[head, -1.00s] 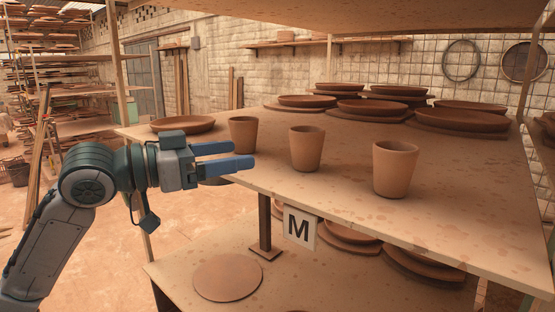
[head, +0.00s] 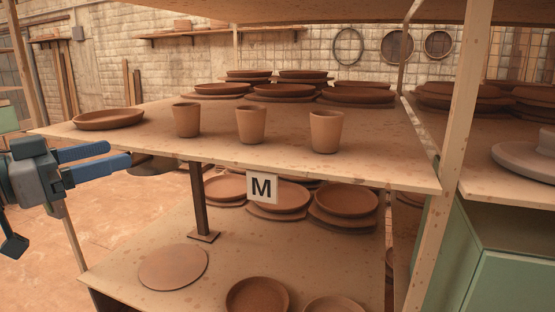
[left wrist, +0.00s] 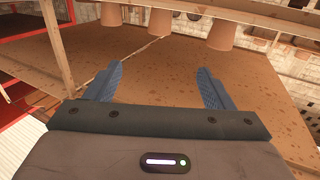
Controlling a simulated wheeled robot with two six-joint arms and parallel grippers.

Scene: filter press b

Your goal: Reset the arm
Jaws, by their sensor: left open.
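My left gripper (head: 106,160) is at the left of the head view, with its two blue fingers apart and nothing between them. It is off the front left edge of the upper shelf board (head: 380,165), left of the cups. In the left wrist view the fingers (left wrist: 158,88) are spread wide and empty. Three clay cups stand upright in a row on that board: a left one (head: 187,120), a middle one (head: 251,125) and a right one (head: 326,132). My right gripper is not in view.
A shallow clay dish (head: 108,119) lies left of the cups. Stacked plates (head: 372,95) stand behind them. A sign marked M (head: 262,188) hangs at the board's front edge. The lower shelf holds a flat disc (head: 173,267) and bowls (head: 257,296). A wooden post (head: 449,150) stands at right.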

